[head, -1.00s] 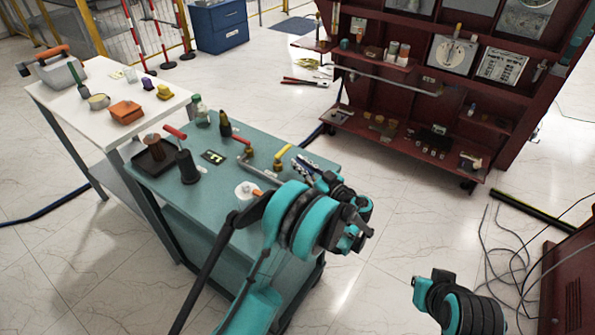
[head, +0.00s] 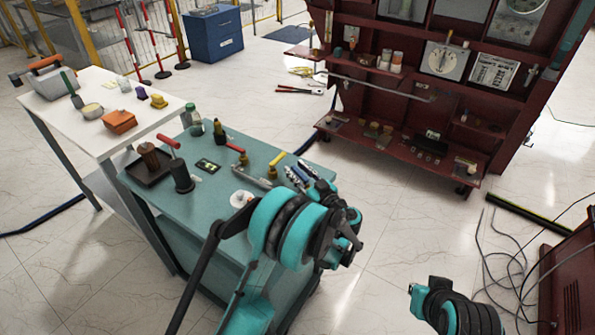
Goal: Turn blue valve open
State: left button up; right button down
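A teal table (head: 215,215) stands at centre left with valve-like parts on it. One has a red handle (head: 235,148) and another a yellow handle (head: 277,159). Beside them, close to my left wrist, lie small silver and blue pieces (head: 298,174). They are too small to tell whether one is the blue valve. My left arm's teal and black wrist hangs over the table's right front corner. My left gripper (head: 343,238) is at its far end, its fingers folded into dark shapes I cannot read. My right arm shows only at the bottom right; its gripper is not clearly visible.
A white table (head: 98,82) with an orange box (head: 119,121) stands at the left. A dark red cabinet (head: 400,120) with shelves and gauges stands at the back right. Loose cables (head: 505,250) lie on the floor at the right. The floor between is clear.

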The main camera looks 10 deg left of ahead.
pick_arm(q)
jog(key=v, duration=1.2)
